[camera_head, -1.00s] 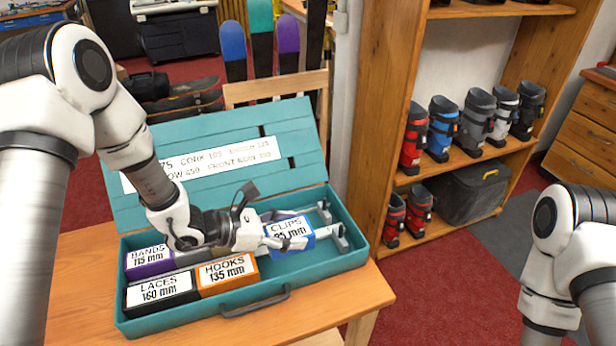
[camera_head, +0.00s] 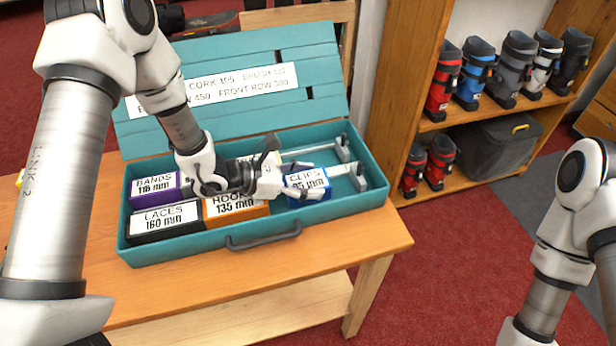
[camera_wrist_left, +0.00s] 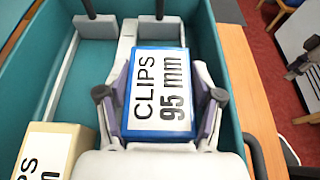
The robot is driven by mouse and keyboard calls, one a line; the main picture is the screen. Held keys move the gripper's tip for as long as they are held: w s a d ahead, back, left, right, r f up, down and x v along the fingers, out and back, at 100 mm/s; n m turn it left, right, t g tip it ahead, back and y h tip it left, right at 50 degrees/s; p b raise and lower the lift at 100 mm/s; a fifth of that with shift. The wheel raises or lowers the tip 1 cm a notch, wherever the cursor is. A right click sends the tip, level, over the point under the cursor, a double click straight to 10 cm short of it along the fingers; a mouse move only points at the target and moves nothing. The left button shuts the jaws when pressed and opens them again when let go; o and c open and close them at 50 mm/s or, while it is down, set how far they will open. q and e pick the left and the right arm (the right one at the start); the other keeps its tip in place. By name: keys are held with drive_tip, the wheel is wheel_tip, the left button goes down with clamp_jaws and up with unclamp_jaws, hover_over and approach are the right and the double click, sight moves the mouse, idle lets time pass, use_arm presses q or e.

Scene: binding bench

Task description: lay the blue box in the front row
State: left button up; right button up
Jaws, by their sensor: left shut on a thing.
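The blue box (camera_head: 308,187), labelled CLIPS 95 mm, is in my left gripper (camera_head: 300,184). The fingers are shut on its two sides, as the left wrist view shows for the box (camera_wrist_left: 159,92) and the gripper (camera_wrist_left: 160,100). It is over the front row of the teal case (camera_head: 180,252), right of the orange HOOKS box (camera_head: 237,208) and close to the front wall. I cannot tell whether it touches the floor. The black LACES box (camera_head: 165,220) lies at the front left. My right gripper is out of view.
The purple BANDS box (camera_head: 154,188) lies back left. A cream box (camera_wrist_left: 52,150) sits behind and left of the blue one, mostly hidden in the head view. Grey end stops (camera_head: 357,177) stand at the right. The case lies on a wooden bench (camera_head: 300,252).

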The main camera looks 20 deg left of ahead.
use_arm(q)
drive_tip(key=shift+w+f, duration=0.1)
drive_tip(key=shift+w, duration=0.05)
drive_tip(key=o, duration=1.3)
drive_tip(key=shift+a, duration=0.1)
